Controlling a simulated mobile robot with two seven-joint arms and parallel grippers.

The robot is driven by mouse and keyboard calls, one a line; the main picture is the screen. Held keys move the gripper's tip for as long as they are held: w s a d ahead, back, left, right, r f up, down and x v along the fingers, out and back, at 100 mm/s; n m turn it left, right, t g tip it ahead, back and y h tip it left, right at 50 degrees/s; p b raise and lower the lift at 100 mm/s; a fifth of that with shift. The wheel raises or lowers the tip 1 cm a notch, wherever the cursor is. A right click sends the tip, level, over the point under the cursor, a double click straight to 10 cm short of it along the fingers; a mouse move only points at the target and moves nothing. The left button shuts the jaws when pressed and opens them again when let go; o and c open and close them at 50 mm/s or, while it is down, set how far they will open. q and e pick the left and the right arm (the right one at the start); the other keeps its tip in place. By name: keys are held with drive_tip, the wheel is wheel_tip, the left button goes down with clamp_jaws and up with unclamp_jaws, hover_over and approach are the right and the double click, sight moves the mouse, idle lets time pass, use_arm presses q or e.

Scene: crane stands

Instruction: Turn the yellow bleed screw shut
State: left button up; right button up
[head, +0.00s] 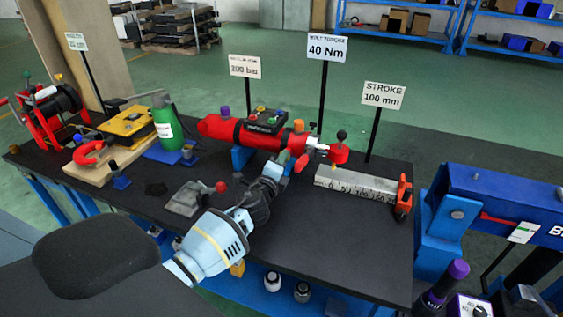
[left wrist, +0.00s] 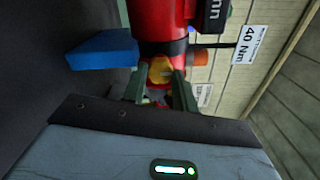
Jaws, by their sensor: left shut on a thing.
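The yellow bleed screw (left wrist: 160,70) shows in the left wrist view at the lower end of the red cylinder (left wrist: 158,22). My left gripper (left wrist: 160,84) has one finger on each side of it and is shut on it. In the head view my left gripper (head: 282,165) reaches the near side of the red cylinder (head: 222,129), towards its right end. There the screw is hidden or too small to make out. My right gripper is in neither view.
A blue support (left wrist: 102,50) and an orange cap (left wrist: 197,58) are close beside the fingers. A grey ruled block (head: 355,185) lies right of the cylinder. A green bottle (head: 167,125) stands left. The dark table (head: 300,235) is clear at front right.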

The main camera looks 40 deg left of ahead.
use_arm(q)
drive_tip(key=o, duration=1)
drive_tip(key=v, duration=0.7)
drive_tip(key=shift+s, duration=0.4)
drive_tip(key=shift+f, duration=0.1)
